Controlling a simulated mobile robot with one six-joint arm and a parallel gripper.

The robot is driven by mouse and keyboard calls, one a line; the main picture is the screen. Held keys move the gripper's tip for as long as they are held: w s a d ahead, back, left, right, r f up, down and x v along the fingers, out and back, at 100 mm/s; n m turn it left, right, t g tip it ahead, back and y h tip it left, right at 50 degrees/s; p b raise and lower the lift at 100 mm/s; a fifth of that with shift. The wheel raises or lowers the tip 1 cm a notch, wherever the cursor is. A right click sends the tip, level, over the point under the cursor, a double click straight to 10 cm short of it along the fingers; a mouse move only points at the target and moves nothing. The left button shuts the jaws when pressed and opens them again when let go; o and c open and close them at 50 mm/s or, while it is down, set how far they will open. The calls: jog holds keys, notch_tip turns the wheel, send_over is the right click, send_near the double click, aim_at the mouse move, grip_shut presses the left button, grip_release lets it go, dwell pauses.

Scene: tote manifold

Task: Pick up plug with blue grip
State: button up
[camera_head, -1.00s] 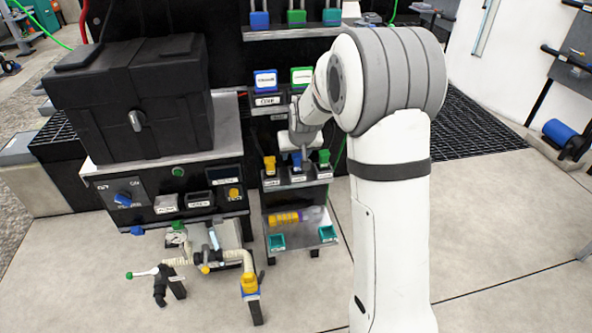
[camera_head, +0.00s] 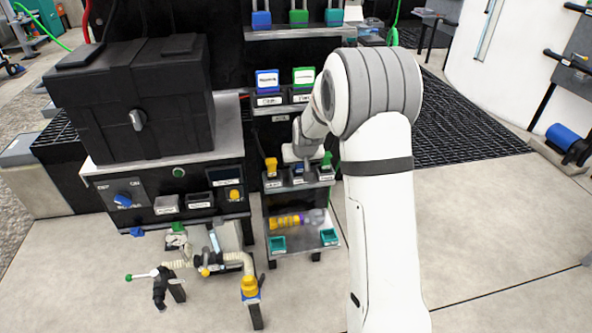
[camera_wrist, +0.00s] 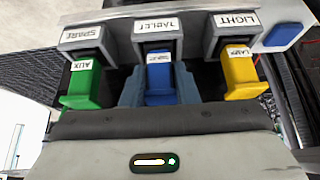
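The plug with the blue grip (camera_wrist: 159,80) stands in the middle socket, labelled TABLET, in the wrist view. The AUX plug with a green grip (camera_wrist: 82,84) is in the SPARE socket on its left. The LAMP plug with a yellow grip (camera_wrist: 240,78) is in the LIGHT socket on its right. My gripper (camera_wrist: 160,96) is right at the blue plug, with slate-blue shapes on both sides of the grip that look like its fingers. Whether they press on it is unclear. In the head view my gripper (camera_head: 298,162) is over the middle of the plug row and mostly covers the blue plug.
The yellow (camera_head: 271,166) and green (camera_head: 326,160) plugs stand close on either side. A shelf with blue (camera_head: 267,80) and green (camera_head: 303,77) blocks is behind. A black case (camera_head: 135,100) stands at left.

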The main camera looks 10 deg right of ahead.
grip_shut()
